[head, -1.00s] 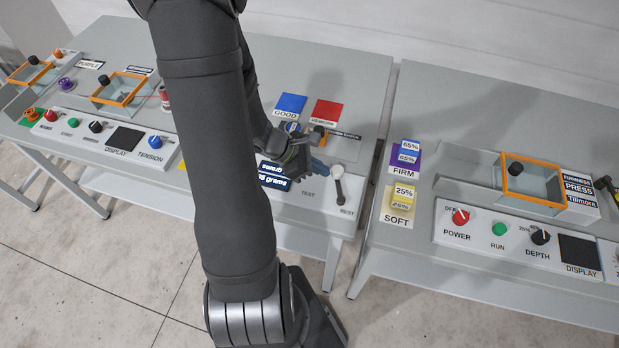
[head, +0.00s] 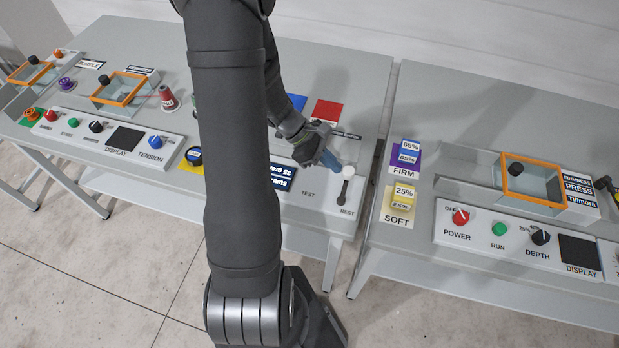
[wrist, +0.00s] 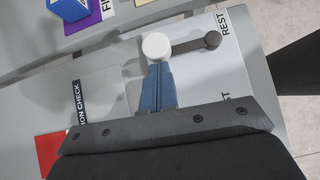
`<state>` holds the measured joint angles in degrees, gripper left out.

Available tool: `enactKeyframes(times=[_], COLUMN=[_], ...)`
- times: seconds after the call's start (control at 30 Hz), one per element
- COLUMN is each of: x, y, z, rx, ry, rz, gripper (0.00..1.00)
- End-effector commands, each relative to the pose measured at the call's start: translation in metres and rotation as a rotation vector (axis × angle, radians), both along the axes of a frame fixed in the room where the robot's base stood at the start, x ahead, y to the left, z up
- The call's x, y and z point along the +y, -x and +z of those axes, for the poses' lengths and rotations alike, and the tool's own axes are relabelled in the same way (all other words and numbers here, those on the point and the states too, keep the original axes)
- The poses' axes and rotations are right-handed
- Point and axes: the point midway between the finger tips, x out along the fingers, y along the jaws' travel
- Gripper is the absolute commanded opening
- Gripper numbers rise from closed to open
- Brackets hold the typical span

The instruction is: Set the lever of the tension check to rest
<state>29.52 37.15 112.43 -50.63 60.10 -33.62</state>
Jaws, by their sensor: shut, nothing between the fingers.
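The lever of the tension check has a white ball knob (head: 348,171) and a dark pivot (head: 342,200). It stands on the light panel at the right end of the middle table, pointing away from the front edge and slightly right. The REST label (head: 347,212) is by the pivot and the TEST label (head: 307,194) is further left. My gripper (head: 330,161) is shut and empty, its blue fingertips just left of the knob. In the wrist view the fingertips (wrist: 157,66) meet the knob (wrist: 156,46) at its lower side and seem to touch it.
Blue (head: 298,101) and red (head: 326,112) squares lie behind my gripper.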

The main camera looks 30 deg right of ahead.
Motion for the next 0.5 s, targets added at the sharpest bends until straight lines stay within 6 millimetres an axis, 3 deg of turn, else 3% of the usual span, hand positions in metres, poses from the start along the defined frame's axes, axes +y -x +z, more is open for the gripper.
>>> enactKeyframes(times=[0.33,0.5], x=[0.000,0.012], y=[0.001,-0.012], z=[0.000,0.000], rx=[0.005,0.003], ry=[0.002,0.001], rz=[-0.001,0.003], gripper=[0.00,0.00])
